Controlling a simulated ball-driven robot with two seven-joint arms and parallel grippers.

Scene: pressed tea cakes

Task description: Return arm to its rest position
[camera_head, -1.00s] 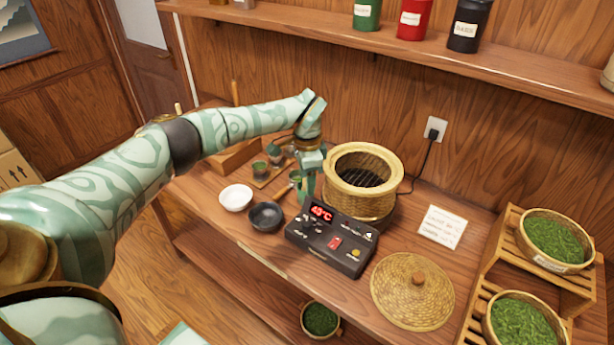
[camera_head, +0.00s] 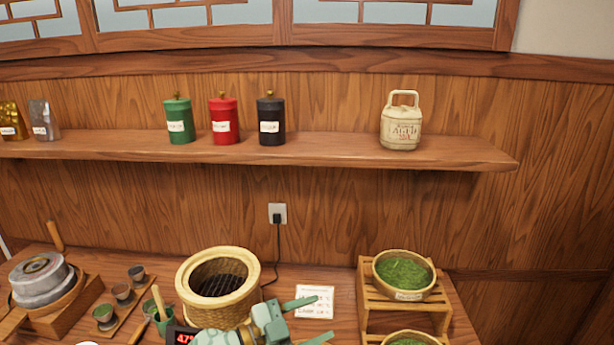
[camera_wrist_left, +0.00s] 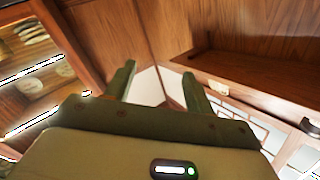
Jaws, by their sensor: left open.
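My left gripper (camera_head: 318,318) is at the bottom of the head view, in front of the table. Its two green fingers point right and stand apart, with nothing between them. In the left wrist view the same gripper (camera_wrist_left: 158,82) shows its fingers spread and empty, with wood panelling and a pale area beyond. Most of the left arm is below the head view's lower edge. My right gripper does not show.
A woven basket steamer (camera_head: 220,284) stands just left of the gripper. A white card (camera_head: 314,301) and a wooden rack (camera_head: 375,306) with a basket of green leaves (camera_head: 404,272) are to the right. A wall shelf (camera_head: 330,151) holds several canisters above.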

